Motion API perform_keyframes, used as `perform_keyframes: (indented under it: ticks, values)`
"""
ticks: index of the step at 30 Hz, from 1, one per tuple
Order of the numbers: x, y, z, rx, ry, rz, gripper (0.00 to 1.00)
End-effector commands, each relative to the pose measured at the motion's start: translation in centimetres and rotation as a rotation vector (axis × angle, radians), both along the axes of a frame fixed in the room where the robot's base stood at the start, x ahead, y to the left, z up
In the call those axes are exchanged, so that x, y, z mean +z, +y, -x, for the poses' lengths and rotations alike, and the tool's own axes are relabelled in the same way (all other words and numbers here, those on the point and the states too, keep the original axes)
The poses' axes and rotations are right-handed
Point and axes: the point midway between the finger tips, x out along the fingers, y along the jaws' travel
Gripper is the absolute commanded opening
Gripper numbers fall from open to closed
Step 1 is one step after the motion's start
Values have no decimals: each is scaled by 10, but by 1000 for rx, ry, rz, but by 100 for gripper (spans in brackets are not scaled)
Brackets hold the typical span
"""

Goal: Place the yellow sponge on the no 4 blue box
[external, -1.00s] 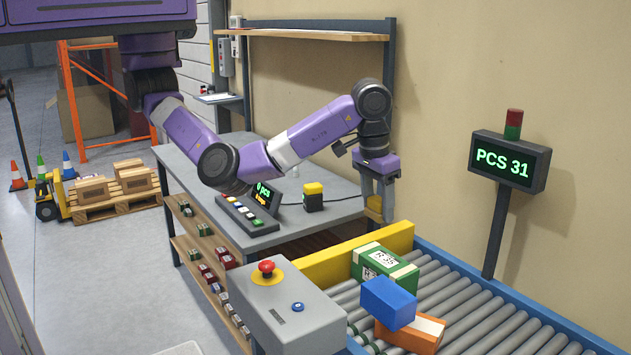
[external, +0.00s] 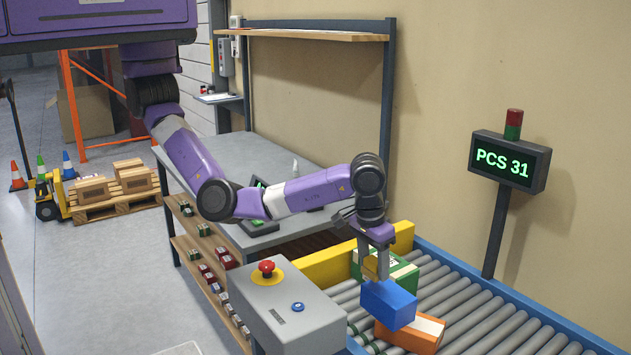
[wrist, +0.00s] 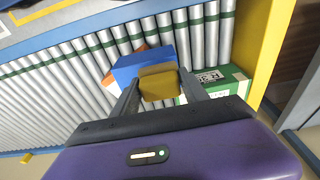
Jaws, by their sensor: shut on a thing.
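My gripper (external: 374,268) is shut on the yellow sponge (wrist: 158,82), which shows between the two fingers in the wrist view. In the external view the sponge is small and partly hidden by the fingers, just above or beside the back edge of the blue box (external: 388,306). I cannot tell whether sponge and box touch. The blue box also shows in the wrist view (wrist: 130,68), just beyond the sponge. It rests tilted on an orange box (external: 412,335). No number is readable on the blue box.
A green box (external: 402,277) with a white label lies on the roller conveyor (external: 470,325), right behind my gripper. A yellow barrier (external: 325,267) closes the conveyor's end. A grey control box (external: 285,310) with a red button stands at the left. The rollers to the right are clear.

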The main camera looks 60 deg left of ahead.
Motion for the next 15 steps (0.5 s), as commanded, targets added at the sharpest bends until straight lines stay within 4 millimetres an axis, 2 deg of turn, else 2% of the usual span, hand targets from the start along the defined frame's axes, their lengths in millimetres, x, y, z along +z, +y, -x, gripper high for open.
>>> perform_keyframes:
  ticks: [7,15]
  values:
    - [-34,1,0,-2,1,-2,13]
    - [-40,0,0,-1,0,0,13]
